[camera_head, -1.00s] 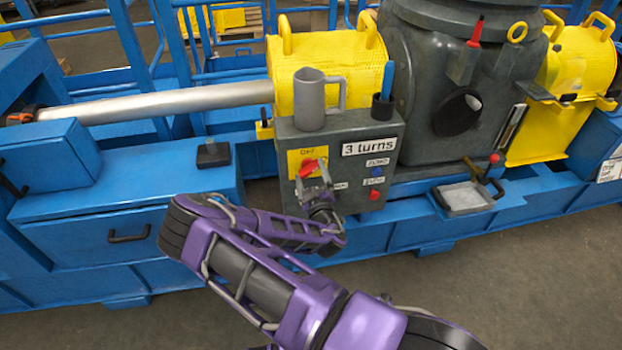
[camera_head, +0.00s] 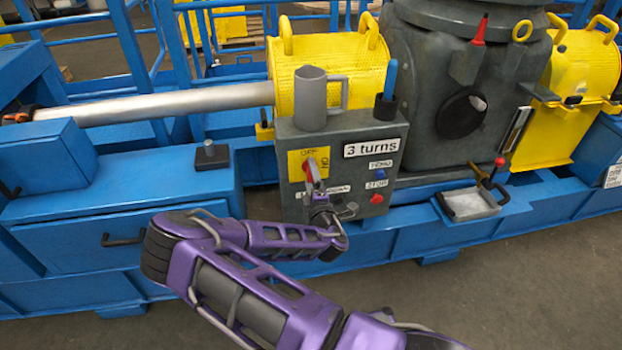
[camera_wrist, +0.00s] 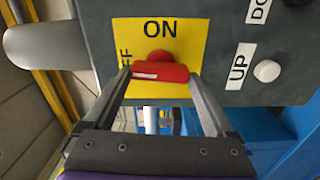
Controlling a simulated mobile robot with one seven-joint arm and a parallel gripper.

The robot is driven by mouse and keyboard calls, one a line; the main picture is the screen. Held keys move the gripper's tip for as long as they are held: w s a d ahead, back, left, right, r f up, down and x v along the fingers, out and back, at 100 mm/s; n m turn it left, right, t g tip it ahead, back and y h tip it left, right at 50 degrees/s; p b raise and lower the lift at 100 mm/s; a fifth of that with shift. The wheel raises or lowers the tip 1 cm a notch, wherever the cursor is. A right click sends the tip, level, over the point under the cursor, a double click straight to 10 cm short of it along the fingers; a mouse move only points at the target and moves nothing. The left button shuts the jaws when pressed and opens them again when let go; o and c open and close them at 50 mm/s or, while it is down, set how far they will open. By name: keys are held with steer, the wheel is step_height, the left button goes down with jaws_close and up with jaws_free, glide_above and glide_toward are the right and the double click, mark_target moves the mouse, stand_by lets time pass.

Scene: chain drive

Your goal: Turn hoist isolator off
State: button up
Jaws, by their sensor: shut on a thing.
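The hoist isolator is a red handle (camera_head: 312,171) on a yellow plate (camera_head: 323,156) on the front of a grey control box. In the wrist view the red handle (camera_wrist: 160,72) lies level across the yellow plate (camera_wrist: 185,28). Its end with a white mark points left, toward the partly hidden OFF lettering; ON is above it. My gripper (camera_wrist: 160,80) has one finger at each end of the handle and is shut on it. In the head view my gripper (camera_head: 316,188) partly hides the plate's lower part.
The control box (camera_head: 350,185) carries blue (camera_head: 380,174) and red (camera_head: 376,198) buttons to the right. A grey mug (camera_head: 311,100) and a holder (camera_head: 386,107) with a blue item stand on top. A blue machine frame (camera_head: 480,228) runs along below; the floor in front is clear.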

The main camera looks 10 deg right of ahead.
steer(key=shift+n, duration=0.6)
steer(key=o, duration=1.1)
steer(key=shift+c, duration=0.2)
steer(key=s, duration=1.7)
steer(key=shift+s+p, duration=0.25)
steer(key=shift+p, duration=0.1)
